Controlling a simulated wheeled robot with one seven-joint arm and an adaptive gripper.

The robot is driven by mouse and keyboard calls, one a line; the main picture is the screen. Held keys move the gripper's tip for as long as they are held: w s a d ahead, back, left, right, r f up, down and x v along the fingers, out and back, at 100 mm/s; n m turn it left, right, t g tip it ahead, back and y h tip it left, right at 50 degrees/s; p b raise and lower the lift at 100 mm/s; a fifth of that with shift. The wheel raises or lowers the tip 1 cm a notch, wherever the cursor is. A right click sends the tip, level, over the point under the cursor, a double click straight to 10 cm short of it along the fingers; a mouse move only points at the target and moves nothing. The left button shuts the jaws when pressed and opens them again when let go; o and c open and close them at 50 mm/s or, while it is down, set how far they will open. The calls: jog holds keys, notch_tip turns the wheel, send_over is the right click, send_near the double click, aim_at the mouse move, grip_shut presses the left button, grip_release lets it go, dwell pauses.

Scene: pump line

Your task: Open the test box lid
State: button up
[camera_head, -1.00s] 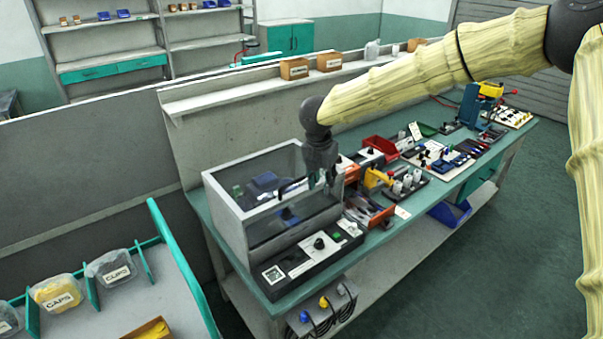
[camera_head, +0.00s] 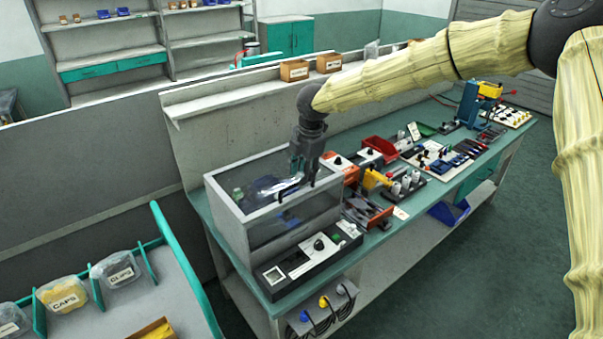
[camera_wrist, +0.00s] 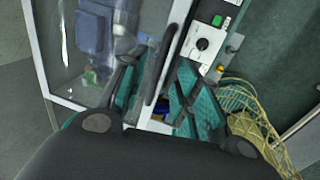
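The test box (camera_head: 227,215) is a grey-framed box with clear panels on the bench. Its clear lid (camera_head: 250,182) lies flat and closed on top, with a dark bar handle (camera_head: 288,188) near the front edge. My gripper (camera_head: 303,177) is above the lid's front right part, by the handle. In the wrist view my gripper (camera_wrist: 160,95) has its two fingers spread apart, with the dark handle (camera_wrist: 158,72) between them, nearer the left finger. I cannot tell whether either finger touches it. Blue parts (camera_wrist: 92,30) show through the clear panel.
A control panel (camera_head: 310,258) with a black knob sits in front of the box. Right of the box are a yellow-handled press (camera_head: 375,180) and a red bin (camera_head: 380,148). A grey back panel (camera_head: 200,135) rises behind. A tray of labelled bins (camera_head: 110,300) stands at lower left.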

jog(key=shift+w+a+f+p, duration=0.1)
jog(key=shift+f+p, duration=0.05)
jog(key=shift+f, duration=0.5)
jog(key=shift+w+a+f+p, duration=0.1)
jog(key=shift+f+p, duration=0.05)
jog(key=shift+f, duration=0.45)
grip_shut()
